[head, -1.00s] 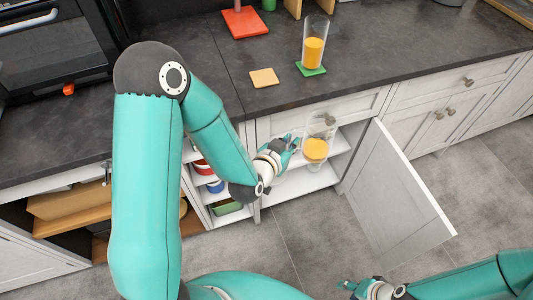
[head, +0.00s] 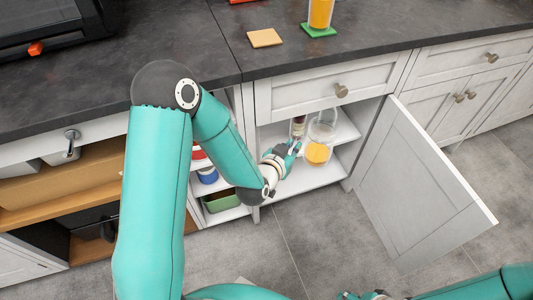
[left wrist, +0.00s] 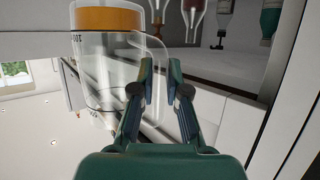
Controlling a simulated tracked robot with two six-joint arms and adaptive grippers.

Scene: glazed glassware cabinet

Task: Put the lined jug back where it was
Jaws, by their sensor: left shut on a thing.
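The lined jug (head: 319,136) is clear glass with orange contents at its bottom. It is upright at the open cabinet's mouth, below the drawer. My left gripper (head: 295,147) is at its left side. In the left wrist view the picture is upside down; the jug (left wrist: 105,62) shows dark marks on its wall, and my left gripper's fingers (left wrist: 160,72) are shut at its handle. I cannot tell whether the jug touches a shelf. My right gripper (head: 358,296) shows only partly at the bottom edge; its jaws are unclear.
The cabinet door (head: 428,185) stands open on the right. A dark-and-pale bottle (head: 298,127) stands inside, left of the jug; several bottles show in the left wrist view. A glass of orange (head: 320,14) stands on a green coaster (head: 319,30). A tan coaster (head: 264,38) lies nearby.

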